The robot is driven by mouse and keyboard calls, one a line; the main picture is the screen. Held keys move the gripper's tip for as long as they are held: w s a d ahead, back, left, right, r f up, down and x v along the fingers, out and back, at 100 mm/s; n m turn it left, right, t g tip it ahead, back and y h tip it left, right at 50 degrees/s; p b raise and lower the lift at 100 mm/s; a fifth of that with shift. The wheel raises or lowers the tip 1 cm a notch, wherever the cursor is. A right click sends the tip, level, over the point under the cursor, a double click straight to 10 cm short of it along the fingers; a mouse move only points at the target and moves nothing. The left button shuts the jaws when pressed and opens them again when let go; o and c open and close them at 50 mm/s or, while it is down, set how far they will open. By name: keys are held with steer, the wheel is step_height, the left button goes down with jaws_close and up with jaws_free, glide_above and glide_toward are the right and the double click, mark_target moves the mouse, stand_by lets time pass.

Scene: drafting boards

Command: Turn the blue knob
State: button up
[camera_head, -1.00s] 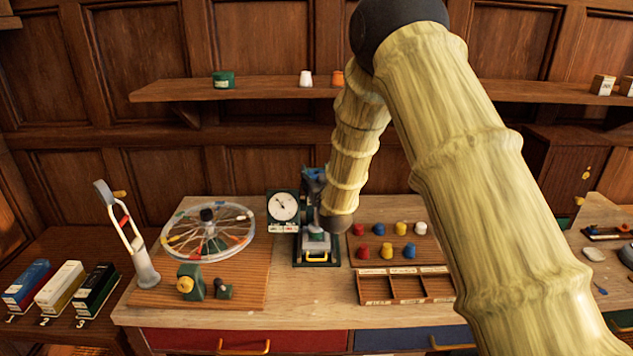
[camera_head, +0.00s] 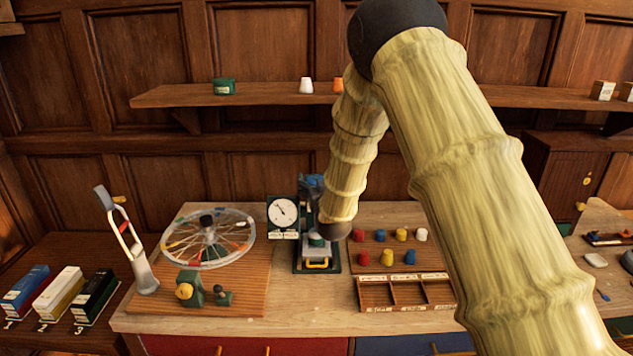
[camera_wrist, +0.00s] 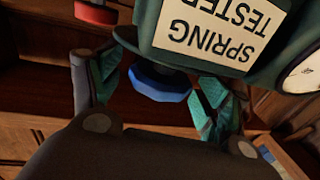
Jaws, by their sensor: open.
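The spring tester (camera_head: 309,262) stands on the wooden bench with a round white dial (camera_head: 283,212) at its left. In the wrist view its label (camera_wrist: 222,28) reads upside down. The blue knob (camera_wrist: 160,84) shows there beside the tester's dark green body, and part of the knob is hidden behind that body. My gripper (camera_wrist: 160,95) is open, with one teal finger on each side of the knob. I cannot tell whether either finger touches it. In the head view my dark wrist joint is just right of the tester and my arm hides part of it.
A spoked wheel (camera_head: 208,238) on a wooden board stands left of the tester. Several coloured pegs (camera_head: 388,258) and a compartment tray (camera_head: 407,307) are to its right. A shelf (camera_head: 250,94) runs along the panelled wall behind.

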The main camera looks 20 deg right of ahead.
steer(key=s+a, duration=0.1)
steer(key=s, duration=1)
steer(key=shift+s+a, duration=0.15)
steer(key=shift+s, duration=0.2)
